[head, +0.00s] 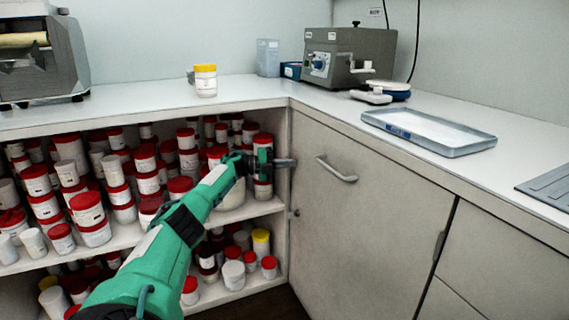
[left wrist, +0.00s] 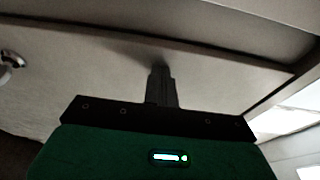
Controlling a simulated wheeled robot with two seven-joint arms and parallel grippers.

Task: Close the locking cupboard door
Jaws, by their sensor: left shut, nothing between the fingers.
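The cupboard door (head: 350,232) is a pale grey panel under the right counter, with a bar handle (head: 337,170) near its top and a small lock (head: 295,213) at its left edge. It stands flush or nearly flush with its frame; I cannot tell whether a thin gap remains. My left gripper (head: 288,163) is shut and empty, its fingertips at the door's left edge, left of the handle. In the left wrist view the shut fingers (left wrist: 161,82) point at the pale door face (left wrist: 90,75), seemingly touching it or very close. My right gripper is out of view.
Open shelves (head: 125,236) full of white jars with red lids lie left of the door, behind my left arm. The counter above holds a yellow-lidded jar (head: 205,82), a grey machine (head: 348,55) and a metal tray (head: 430,131). Floor shows below the shelves.

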